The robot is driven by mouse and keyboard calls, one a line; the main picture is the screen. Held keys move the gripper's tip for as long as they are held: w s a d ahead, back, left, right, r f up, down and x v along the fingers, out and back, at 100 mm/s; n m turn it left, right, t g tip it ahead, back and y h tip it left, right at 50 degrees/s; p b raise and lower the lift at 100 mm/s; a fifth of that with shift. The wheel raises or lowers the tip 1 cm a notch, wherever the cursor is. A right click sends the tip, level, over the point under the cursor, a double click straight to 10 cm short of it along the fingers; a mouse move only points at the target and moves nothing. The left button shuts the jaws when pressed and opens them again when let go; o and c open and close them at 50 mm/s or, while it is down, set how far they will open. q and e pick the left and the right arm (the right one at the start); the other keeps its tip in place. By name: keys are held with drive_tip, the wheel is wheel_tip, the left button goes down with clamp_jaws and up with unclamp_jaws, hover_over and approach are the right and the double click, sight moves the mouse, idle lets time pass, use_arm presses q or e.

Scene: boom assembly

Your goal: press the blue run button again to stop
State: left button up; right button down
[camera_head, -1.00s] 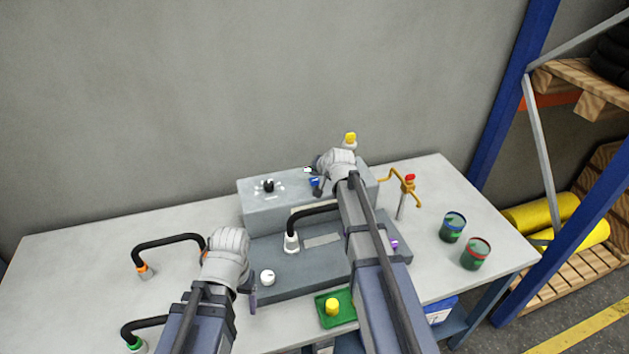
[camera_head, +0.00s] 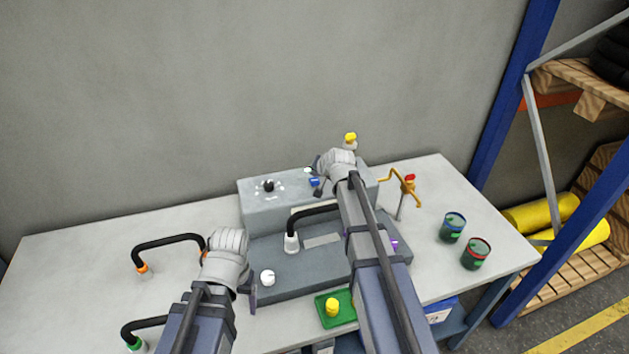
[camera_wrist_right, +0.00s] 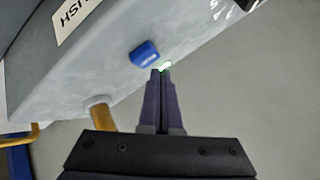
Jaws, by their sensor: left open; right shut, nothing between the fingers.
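The blue run button (camera_head: 314,182) is on the top of the grey control box (camera_head: 262,212), near its right part. It also shows in the right wrist view as a blue block (camera_wrist_right: 145,52). My right gripper (camera_wrist_right: 161,70) is shut and empty. Its fingertips are just beside the button, next to a small lit greenish-white lamp (camera_wrist_right: 166,65); whether they touch anything I cannot tell. In the head view my right wrist partly hides the box. My left gripper (camera_head: 251,289) is open and empty, low by the left front of the dark base plate (camera_head: 290,281).
A black knob (camera_head: 268,185) is on the box's left. A yellow-topped post (camera_head: 350,140) and an orange crank (camera_head: 405,185) stand to the right. A black hose (camera_head: 315,208), white knob (camera_head: 267,278), green tray (camera_head: 323,318) and two cans (camera_head: 453,227) are around.

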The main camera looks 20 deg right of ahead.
sight(315, 182)
drive_tip(key=shift+f, duration=0.1)
idle(0.3)
drive_tip(key=shift+f+b, duration=0.3)
drive_tip(key=shift+b, duration=0.15)
drive_tip(key=shift+f+b, duration=0.5)
idle(0.6)
drive_tip(key=shift+r, duration=0.1)
drive_tip(key=shift+r+p, duration=0.85)
drive_tip(key=shift+p, duration=0.1)
wheel_tip(315, 182, up, 5)
drive_tip(key=p, duration=0.5)
idle(0.3)
